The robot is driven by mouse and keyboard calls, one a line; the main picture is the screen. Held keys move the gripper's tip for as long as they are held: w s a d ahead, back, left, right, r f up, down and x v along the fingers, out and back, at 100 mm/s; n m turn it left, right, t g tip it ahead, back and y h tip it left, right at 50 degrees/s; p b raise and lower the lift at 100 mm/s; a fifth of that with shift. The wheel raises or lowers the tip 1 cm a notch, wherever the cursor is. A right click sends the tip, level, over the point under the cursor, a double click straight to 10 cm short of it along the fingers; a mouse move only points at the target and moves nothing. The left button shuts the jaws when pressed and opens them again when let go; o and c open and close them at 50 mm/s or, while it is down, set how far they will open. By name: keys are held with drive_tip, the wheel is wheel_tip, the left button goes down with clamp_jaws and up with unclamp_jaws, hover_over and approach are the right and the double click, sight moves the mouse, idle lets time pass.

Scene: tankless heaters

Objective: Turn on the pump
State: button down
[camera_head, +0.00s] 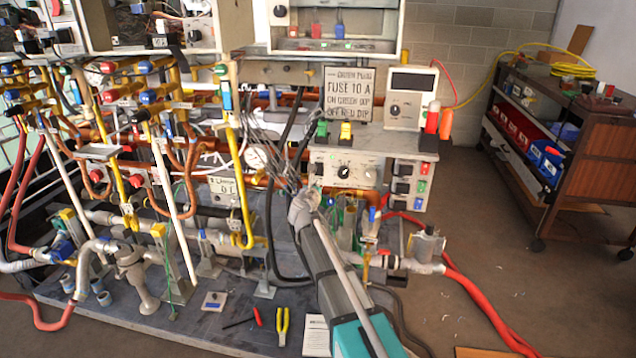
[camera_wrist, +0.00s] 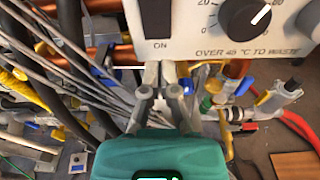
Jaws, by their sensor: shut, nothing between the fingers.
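A black rocker switch (camera_wrist: 157,18) marked ON sits on a white control panel (camera_wrist: 205,38) at the top of the wrist view. No word "pump" can be read beside it. The panel also shows in the head view (camera_head: 375,160), left of the right-hand rack. My gripper (camera_wrist: 160,72) is shut and empty. Its fingertips appear just below the ON label, at the panel's lower edge; I cannot tell whether they touch it. In the head view my gripper (camera_head: 303,200) is below the panel's left part.
A knob (camera_wrist: 243,18) with a numbered scale is right of the switch. Grey cables (camera_wrist: 60,65) crowd the left side. Copper pipes and valves lie below the panel. A sign (camera_head: 348,95) stands above it. A wheeled cart (camera_head: 560,140) is at the right.

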drive_tip(key=s+a+f+b, duration=0.1)
drive_tip(key=s+a, duration=0.1)
drive_tip(key=s, duration=0.7)
drive_tip(key=shift+s+a, duration=0.3)
drive_tip(key=shift+f, duration=0.1)
drive_tip(key=s+d+f+m+g+h, duration=0.1)
drive_tip(key=s+d+f+m+g, duration=0.35)
drive_tip(key=s+d+m, duration=0.35)
drive_tip(key=s+d+f+m+g+h, duration=0.1)
drive_tip(key=s+d+f+m+g, duration=0.45)
drive_tip(key=m, duration=0.55)
drive_tip(key=s+d+f+m+g+y, duration=0.1)
drive_tip(key=s+f+m+g+y, duration=0.2)
drive_tip(key=s+m, duration=0.4)
drive_tip(key=s+f+m+g+y, duration=0.3)
drive_tip(key=s+m, duration=0.4)
drive_tip(key=s, duration=0.1)
wheel_tip(320, 180, up, 26)
drive_tip(key=p, duration=2.6)
